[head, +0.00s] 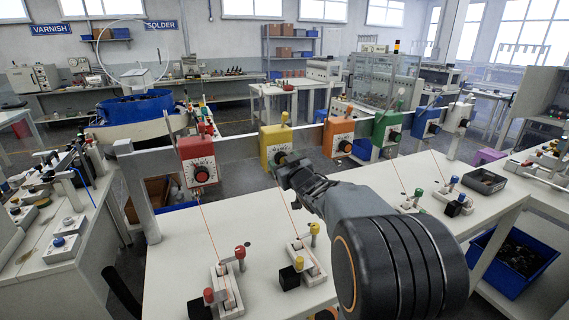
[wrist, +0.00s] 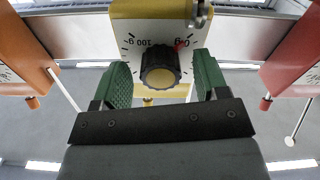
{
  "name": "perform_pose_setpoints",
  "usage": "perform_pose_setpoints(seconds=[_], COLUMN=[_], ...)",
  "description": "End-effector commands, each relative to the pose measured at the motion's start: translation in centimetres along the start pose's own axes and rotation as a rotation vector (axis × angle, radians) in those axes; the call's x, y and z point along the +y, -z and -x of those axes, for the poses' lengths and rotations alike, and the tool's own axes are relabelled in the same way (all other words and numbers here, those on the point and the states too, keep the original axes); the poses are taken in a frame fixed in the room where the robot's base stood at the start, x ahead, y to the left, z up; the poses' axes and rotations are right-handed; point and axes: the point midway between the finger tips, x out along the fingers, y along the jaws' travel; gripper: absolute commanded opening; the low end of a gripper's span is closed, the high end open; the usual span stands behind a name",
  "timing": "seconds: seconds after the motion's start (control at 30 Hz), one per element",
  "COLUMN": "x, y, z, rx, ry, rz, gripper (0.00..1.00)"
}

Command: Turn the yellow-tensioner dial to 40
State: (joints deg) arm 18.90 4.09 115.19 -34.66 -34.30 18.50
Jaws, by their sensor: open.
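The yellow tensioner (head: 273,138) hangs on the rail in the head view, between the red and orange ones. In the wrist view its yellow housing (wrist: 120,12) and white scale plate appear upside down, with "100 g" and "0 g" legible. Its black ribbed dial (wrist: 160,68) faces the camera, and a red mark shows near the "0 g" print. My gripper (wrist: 163,76) is open, its green finger pads on either side of the dial with gaps to both. In the head view my gripper (head: 287,168) covers most of the dial.
The red tensioner (head: 197,160) and orange tensioner (head: 339,136) hang close on either side. Green (head: 387,130) and blue (head: 426,122) tensioners hang farther right. Below, the white bench (head: 180,265) carries clamp fixtures with red and yellow knobs (head: 314,229), with thin wires running up.

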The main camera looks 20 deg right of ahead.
Motion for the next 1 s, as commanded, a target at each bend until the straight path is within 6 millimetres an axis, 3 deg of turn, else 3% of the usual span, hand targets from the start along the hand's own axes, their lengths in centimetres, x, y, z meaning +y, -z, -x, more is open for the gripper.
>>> perform_pose_setpoints(seconds=[0.07, 0.57, 1.0], x=[0.0, 0.0, -0.02], y=[0.0, -0.01, 0.15], z=[0.01, 0.03, 0.03], rx=[0.0, 0.0, -0.002], ry=[0.0, 0.0, 0.0], rz=[0.0, 0.0, -0.121], gripper=[0.67, 0.19, 0.18])
